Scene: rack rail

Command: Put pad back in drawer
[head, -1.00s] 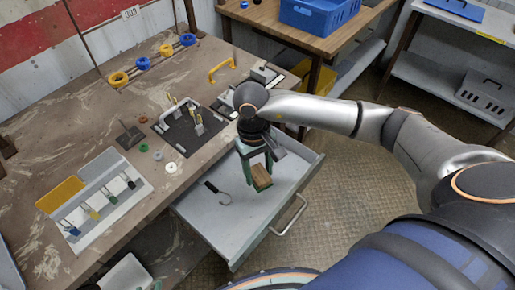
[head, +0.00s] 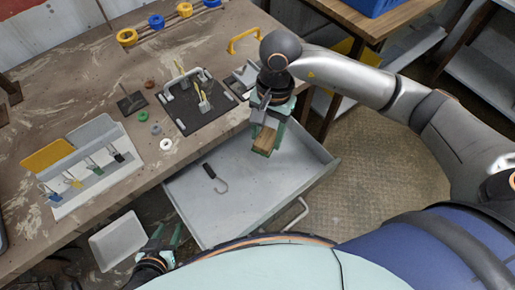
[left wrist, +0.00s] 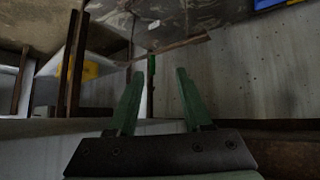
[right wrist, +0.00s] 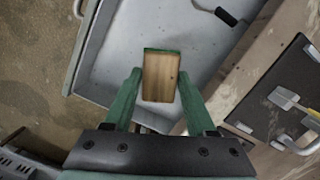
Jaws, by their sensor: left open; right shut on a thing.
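The pad is a small wooden block with a green face (head: 265,139). It also shows in the right wrist view (right wrist: 161,78), between the fingertips. My right gripper (head: 268,136) is shut on the pad and holds it above the back right part of the open drawer. The drawer (head: 235,215) is pulled out from under the table, light grey inside, with a bar handle. A dark-handled hook (head: 214,178) lies on its floor. My left gripper (head: 164,240) is open and empty, low beside the drawer's left side. In the left wrist view its fingers (left wrist: 155,95) stand apart with nothing between them.
The table (head: 70,115) carries a black tool board (head: 193,115), a key rack (head: 95,175), small rings, a yellow handle (head: 244,40) and a rail of spools (head: 170,20). A white bin (head: 118,241) stands below the table, left of the drawer. A blue crate (head: 370,5) sits on the far bench.

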